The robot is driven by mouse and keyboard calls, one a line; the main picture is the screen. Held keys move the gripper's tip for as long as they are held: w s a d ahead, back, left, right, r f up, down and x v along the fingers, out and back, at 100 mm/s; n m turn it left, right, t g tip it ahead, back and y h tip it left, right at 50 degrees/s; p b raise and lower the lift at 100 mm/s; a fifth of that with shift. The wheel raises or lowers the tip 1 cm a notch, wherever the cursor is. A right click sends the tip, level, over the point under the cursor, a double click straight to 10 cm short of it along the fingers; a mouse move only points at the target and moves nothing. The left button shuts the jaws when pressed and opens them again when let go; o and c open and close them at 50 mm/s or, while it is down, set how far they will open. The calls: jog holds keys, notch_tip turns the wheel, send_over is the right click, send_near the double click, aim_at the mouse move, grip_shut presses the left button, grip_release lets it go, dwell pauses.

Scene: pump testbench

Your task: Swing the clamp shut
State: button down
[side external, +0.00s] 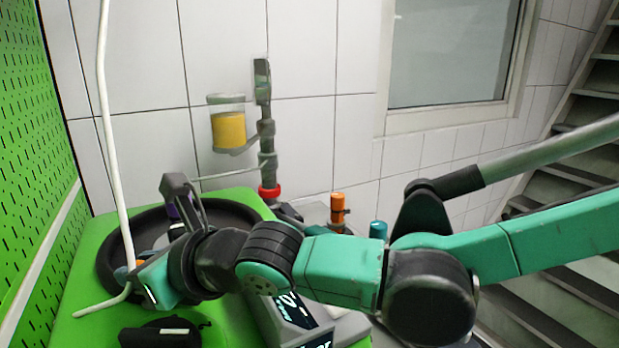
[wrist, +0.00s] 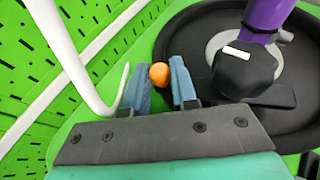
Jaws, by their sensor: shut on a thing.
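An orange ball-shaped knob (wrist: 159,74) sits between the two blue-grey fingers of my gripper (wrist: 159,84) in the wrist view. My gripper is shut on this knob, near the left rim of a black round tray (wrist: 188,40). A bit of orange also shows beside my gripper in the side view (side external: 140,264). I cannot tell how the knob joins the clamp, and the clamp's body is not clearly seen. A black faceted cap (wrist: 245,72) with a white mark stands in the tray, with a purple part (wrist: 268,16) behind it.
A white hose (side external: 108,130) hangs down close to the left finger, also in the wrist view (wrist: 70,55). A green perforated panel (side external: 32,110) stands at the left. A black pouch (side external: 160,333) lies on the green bench top. A yellow-filled cup (side external: 229,130) hangs at the back.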

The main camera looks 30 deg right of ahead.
jog(key=shift+s+n+y, duration=0.15)
jog(key=shift+n+y, duration=0.15)
jog(key=c, duration=0.7)
grip_release()
jog(key=shift+d, duration=0.1)
jog(key=shift+v, duration=2.85)
